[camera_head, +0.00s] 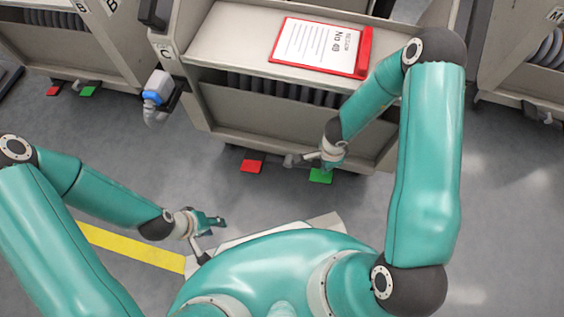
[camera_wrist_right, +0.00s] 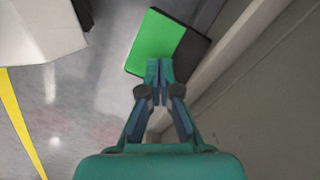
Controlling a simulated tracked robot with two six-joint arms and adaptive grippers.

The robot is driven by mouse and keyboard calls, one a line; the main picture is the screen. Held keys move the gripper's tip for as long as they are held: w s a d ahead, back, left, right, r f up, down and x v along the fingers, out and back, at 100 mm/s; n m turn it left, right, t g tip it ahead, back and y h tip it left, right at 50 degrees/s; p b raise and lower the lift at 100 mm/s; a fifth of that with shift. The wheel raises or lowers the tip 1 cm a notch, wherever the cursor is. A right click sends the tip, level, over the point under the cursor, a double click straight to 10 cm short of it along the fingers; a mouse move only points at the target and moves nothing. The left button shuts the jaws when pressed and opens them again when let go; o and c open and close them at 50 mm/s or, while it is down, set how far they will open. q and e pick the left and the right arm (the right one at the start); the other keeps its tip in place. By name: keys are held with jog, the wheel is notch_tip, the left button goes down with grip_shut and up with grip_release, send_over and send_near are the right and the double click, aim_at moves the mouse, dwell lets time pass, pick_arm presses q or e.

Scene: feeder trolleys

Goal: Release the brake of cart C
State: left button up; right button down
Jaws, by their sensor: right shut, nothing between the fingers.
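Cart C (camera_head: 205,60) stands in front of me, with a "C" label on its left corner post. At the foot of its near side are a red pedal (camera_head: 251,166) and, to the right, a green pedal (camera_head: 320,176). My right gripper (camera_head: 328,168) is down at the green pedal in the head view. In the right wrist view the shut, empty fingertips (camera_wrist_right: 159,66) overlap the near edge of the green pedal (camera_wrist_right: 160,40); I cannot tell whether they touch it. My left gripper (camera_head: 213,222) hangs over the floor at lower left; its finger opening is unclear.
A red clipboard (camera_head: 364,52) with a paper sheet lies on cart C's top. A blue and grey device (camera_head: 157,88) is on its left side. Cart B (camera_head: 120,45) stands at left, another cart (camera_head: 515,70) at right. A yellow line (camera_head: 130,246) crosses the floor.

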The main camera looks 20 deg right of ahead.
jog(key=shift+f, duration=0.1)
dwell(0.4)
jog(key=shift+f+b, duration=2)
jog(key=shift+f, duration=1)
notch_tip(320, 180, up, 10)
jog(key=p, duration=1.1)
